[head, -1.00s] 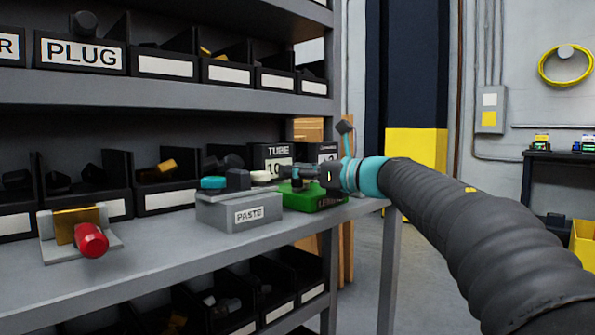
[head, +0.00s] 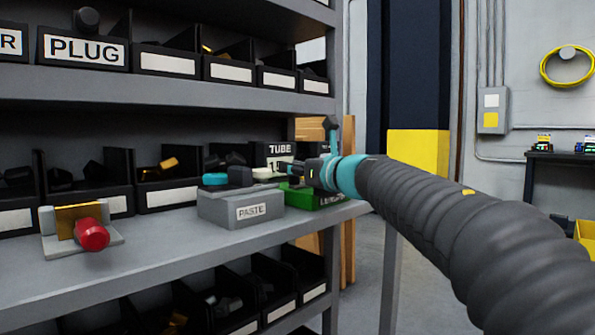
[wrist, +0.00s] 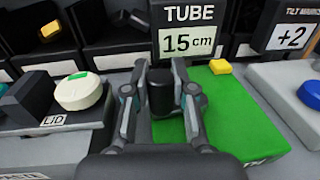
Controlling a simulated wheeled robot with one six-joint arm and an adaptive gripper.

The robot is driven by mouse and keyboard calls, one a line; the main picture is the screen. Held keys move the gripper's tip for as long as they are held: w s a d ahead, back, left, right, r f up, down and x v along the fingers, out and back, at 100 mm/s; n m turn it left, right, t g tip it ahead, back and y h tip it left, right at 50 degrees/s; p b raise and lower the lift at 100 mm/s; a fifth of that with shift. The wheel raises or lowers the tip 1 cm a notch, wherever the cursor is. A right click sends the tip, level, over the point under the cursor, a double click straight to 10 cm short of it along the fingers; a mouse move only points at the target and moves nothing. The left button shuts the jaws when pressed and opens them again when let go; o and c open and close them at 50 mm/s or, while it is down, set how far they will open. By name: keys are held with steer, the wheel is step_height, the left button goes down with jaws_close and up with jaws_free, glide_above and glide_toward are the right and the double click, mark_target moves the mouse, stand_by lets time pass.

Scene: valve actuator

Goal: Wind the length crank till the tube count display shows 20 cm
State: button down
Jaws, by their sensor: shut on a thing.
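The tube count display (wrist: 186,40) reads "TUBE 15 cm" in the wrist view. In the head view the display (head: 280,150) is partly covered by my gripper. The green length crank box (wrist: 232,115) lies in front of the display; it also shows in the head view (head: 328,200). My gripper (wrist: 160,90) is shut on the dark crank handle (wrist: 161,95), one finger on each side. The handle is at the left part of the green box. In the head view my gripper (head: 302,172) hides the handle and much of the crank.
A grey paste box (head: 240,207) stands left of the green box. A white round knob (wrist: 78,91) by a "LID" label is to the left. A "+2" display (wrist: 287,37) and a blue knob (wrist: 309,94) are at right. Parts bins line the shelf behind.

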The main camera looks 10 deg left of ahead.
steer(key=shift+w+a+r+m+t+h+p, duration=0.1)
steer(key=shift+a+m+t+h+p, duration=0.15)
steer(key=shift+m+t+h, duration=0.3)
steer(key=shift+w+a+m+t+h+p, duration=0.1)
steer(key=shift+a+m+t+h+p, duration=0.1)
steer(key=shift+m+t+h, duration=0.35)
steer(key=shift+w+a+m+t+h+p, duration=0.15)
steer(key=shift+m+t+h+p, duration=0.2)
steer(key=shift+h, duration=0.35)
steer(key=shift+w+m+t+h+p, duration=0.15)
steer(key=shift+m+t+h, duration=0.1)
steer(key=shift+m+h, duration=0.35)
steer(key=c, duration=0.9)
jaws_free()
steer(key=shift+c, duration=0.2)
steer(key=v, duration=1.2)
steer(key=shift+s+a, duration=0.1)
steer(key=shift+a, duration=0.05)
